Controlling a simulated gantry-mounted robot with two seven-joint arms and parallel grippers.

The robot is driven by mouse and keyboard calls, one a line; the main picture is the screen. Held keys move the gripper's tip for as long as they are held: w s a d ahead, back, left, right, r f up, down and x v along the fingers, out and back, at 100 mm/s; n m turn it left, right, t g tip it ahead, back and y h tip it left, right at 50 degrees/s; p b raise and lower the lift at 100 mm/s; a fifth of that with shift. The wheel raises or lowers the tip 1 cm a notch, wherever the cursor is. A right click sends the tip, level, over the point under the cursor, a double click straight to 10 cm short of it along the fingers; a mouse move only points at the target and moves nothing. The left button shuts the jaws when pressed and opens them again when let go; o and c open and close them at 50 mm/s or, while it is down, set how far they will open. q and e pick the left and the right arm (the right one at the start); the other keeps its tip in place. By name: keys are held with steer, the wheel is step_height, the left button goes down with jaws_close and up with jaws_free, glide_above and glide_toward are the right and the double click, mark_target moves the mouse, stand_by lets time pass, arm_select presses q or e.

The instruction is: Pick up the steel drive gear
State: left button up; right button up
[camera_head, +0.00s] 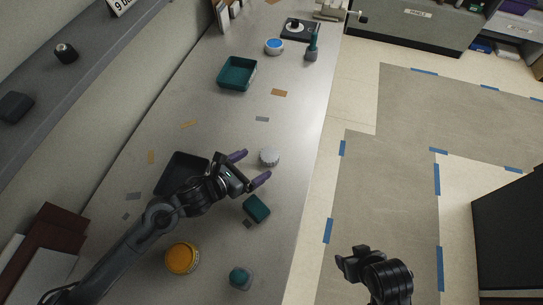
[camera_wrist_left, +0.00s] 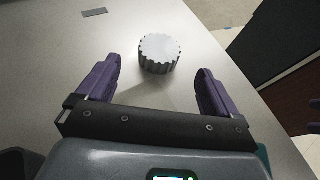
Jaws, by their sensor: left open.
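The steel drive gear (camera_head: 269,157) is a small, light grey toothed disc lying flat on the grey bench. In the left wrist view the gear (camera_wrist_left: 160,53) lies ahead of my left gripper, centred between the lines of its two fingers and apart from both. My left gripper (camera_head: 254,168) is open and empty, with purple fingertips; the fingers also show in the left wrist view (camera_wrist_left: 158,88). In the head view, my right gripper (camera_head: 352,258) is over the floor, right of the bench. It is too dark there to tell how its jaws stand.
A teal block (camera_head: 257,209) lies close by my left gripper. A dark tray (camera_head: 180,168) is under my left arm. A yellow round container (camera_head: 181,258) and a teal-topped item (camera_head: 240,277) stand nearer. A teal bin (camera_head: 237,74) stands farther back. The bench around the gear is clear.

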mark_target(267, 157)
arm_select(q)
steer(key=shift+b+x, duration=1.05)
steer(key=shift+x, duration=2)
steer(key=c, duration=1.4)
steer(key=shift+r, duration=0.15)
steer(key=shift+c, duration=1)
steer(key=shift+r, duration=0.15)
